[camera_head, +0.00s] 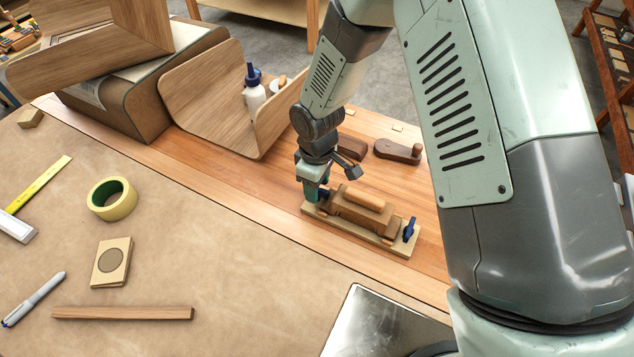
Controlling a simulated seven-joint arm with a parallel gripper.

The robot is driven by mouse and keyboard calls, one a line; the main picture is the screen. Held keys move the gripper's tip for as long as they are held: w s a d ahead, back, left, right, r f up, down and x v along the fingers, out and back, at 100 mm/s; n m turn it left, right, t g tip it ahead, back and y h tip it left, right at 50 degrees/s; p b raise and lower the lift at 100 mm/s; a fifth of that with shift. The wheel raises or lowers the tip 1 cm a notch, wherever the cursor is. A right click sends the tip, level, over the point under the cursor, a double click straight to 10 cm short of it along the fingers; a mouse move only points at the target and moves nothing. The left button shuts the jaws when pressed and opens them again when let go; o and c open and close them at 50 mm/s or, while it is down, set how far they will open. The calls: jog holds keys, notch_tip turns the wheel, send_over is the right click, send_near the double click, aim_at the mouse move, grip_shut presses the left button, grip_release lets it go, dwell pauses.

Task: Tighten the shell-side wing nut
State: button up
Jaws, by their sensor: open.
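A small wooden clamping jig (375,238) lies on the orange-brown bench strip, with a stacked wooden block (362,207) on it. A blue wing nut (409,230) stands at its right end. A second blue wing nut (323,194) shows at its left end, the end nearer the bent wooden shell (205,98). My gripper (314,193) points down at this left end, open. Its fingers are at or beside the left wing nut and partly hide it. I cannot tell whether they touch it.
Dark wooden hand tools (398,151) lie just behind the jig. A white glue bottle (254,92) stands in the shell. A tape roll (112,198), a wood strip (122,313) and a metal plate (375,325) lie in front.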

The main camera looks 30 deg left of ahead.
notch_tip(320, 180, up, 11)
dwell(0.4)
jog(key=shift+f, duration=0.1)
jog(key=w+d+r+m+t, duration=0.3)
jog(key=d+r+m, duration=0.4)
jog(key=d+r, duration=1.1)
jog(key=s+d+r+m+t, duration=0.2)
jog(key=s+d+r+m, duration=0.8)
jog(key=s+d, duration=0.3)
jog(key=shift+s+d+r+m+t, duration=0.3)
jog(key=shift+s+d+r, duration=0.15)
jog(key=shift+s, duration=0.25)
